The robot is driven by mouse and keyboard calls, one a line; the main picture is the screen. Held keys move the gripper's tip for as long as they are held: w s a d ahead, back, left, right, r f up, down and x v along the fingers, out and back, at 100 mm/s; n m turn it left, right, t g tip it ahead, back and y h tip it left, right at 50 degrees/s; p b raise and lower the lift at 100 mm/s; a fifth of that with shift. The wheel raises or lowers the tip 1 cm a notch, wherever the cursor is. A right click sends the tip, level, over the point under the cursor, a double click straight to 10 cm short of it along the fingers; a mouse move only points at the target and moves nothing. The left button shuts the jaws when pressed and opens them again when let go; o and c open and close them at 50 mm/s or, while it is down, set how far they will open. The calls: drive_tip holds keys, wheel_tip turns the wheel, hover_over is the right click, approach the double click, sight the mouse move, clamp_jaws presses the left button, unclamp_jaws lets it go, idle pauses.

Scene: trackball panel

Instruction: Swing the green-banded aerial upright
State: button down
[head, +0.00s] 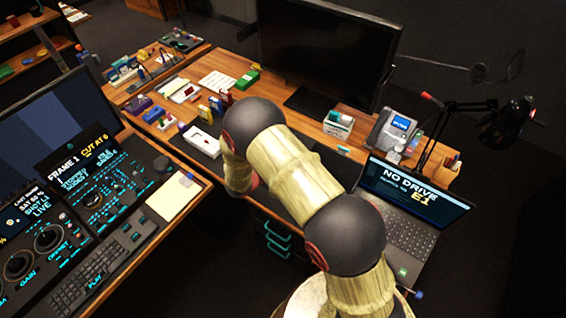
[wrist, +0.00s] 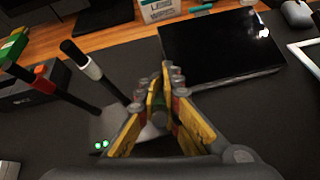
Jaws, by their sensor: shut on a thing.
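My gripper (wrist: 163,80) is in the wrist view, its yellow-sided fingers closed together at the centre. A dark stem with a little green, the green-banded aerial (wrist: 160,127), shows between the fingers; most of it is hidden by them, so its tilt is hard to tell. To the left, a white-banded aerial (wrist: 88,66) and a red-banded aerial (wrist: 42,80) lean up and left. They run down toward a grey base (wrist: 117,122) with small green lights, partly covered by my gripper. In the head view my arm hides the gripper and the aerials.
A dark flat screen or tablet (wrist: 220,48) lies beyond my gripper on the dark mat. A black box (wrist: 35,88) stands behind the red-banded aerial. In the head view a laptop (head: 410,205), a phone (head: 391,130) and a large monitor (head: 325,45) surround the desk area.

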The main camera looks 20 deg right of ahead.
drive_tip(key=y+p, duration=0.1)
drive_tip(key=w+d+r+g+y+p, duration=0.1)
drive_tip(key=p, duration=0.1)
drive_tip(key=d+g+y+p, duration=0.1)
drive_tip(key=p, duration=0.1)
drive_tip(key=shift+w+d+r, duration=0.2)
drive_tip(key=shift+w, duration=0.15)
drive_tip(key=y+p, duration=0.1)
drive_tip(key=p, duration=0.1)
drive_tip(key=d+g+p, duration=0.1)
drive_tip(key=shift+w+f+y+p, duration=0.25)
drive_tip(key=shift+w+y+p, duration=0.15)
drive_tip(key=shift+f, duration=0.1)
drive_tip(key=c, duration=1.9)
unclamp_jaws()
drive_tip(key=v, duration=1.2)
drive_tip(key=shift+w+d, duration=0.15)
drive_tip(key=shift+w, duration=0.05)
